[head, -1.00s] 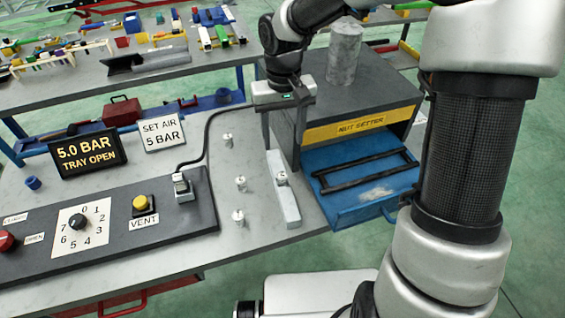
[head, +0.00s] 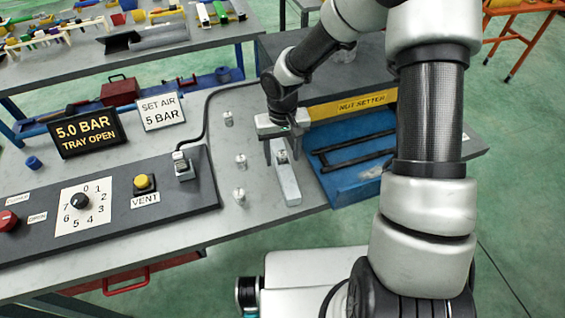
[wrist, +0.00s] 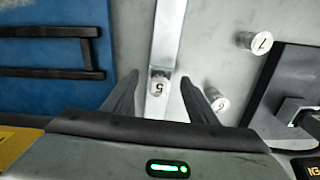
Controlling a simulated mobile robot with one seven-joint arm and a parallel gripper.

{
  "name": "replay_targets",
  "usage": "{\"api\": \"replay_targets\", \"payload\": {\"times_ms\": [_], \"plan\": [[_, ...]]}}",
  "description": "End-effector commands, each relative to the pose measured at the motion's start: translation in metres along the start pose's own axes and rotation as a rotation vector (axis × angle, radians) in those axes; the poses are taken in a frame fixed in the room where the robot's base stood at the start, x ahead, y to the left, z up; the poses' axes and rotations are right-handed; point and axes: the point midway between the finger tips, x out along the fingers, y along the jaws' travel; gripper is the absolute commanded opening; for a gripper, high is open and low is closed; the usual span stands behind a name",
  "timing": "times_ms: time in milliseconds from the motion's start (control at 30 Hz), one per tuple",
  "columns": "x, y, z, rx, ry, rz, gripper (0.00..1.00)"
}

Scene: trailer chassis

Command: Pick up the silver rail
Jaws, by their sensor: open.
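The silver rail (head: 286,181) is a long flat bar lying on the grey workbench, just left of the open blue tray. It carries a small round knob marked 5, which shows in the wrist view on the rail (wrist: 166,35). My gripper (head: 281,155) is above the far part of the rail, pointing down. In the wrist view its two dark fingers (wrist: 158,88) are apart, one on each side of the rail near the knob. Nothing is held. I cannot tell how far the fingertips are above the bench. The rail's far end is hidden behind my gripper in the head view.
The nut setter box (head: 352,105) with its blue tray (head: 350,186) stands right of the rail, two black bars inside. Several numbered silver knobs, one nearby (head: 240,161), stand left of it. The control panel (head: 122,212) with dial and yellow VENT button lies further left.

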Motion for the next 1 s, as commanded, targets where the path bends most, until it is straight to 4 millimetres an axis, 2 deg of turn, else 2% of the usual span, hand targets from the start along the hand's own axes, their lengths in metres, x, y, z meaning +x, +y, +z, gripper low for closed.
{"api": "replay_targets", "payload": {"times_ms": [100,367,700,1000], "plan": [[0.0129,0.0001,0.0002,-0.001,-0.001,0.001,0.53],[0.0158,0.0006,-0.0004,0.001,0.001,0.001,0.53],[0.0155,0.0007,-0.0003,0.001,0.001,0.001,0.00],[0.0132,0.0006,-0.0011,0.000,0.003,0.002,0.00]]}}
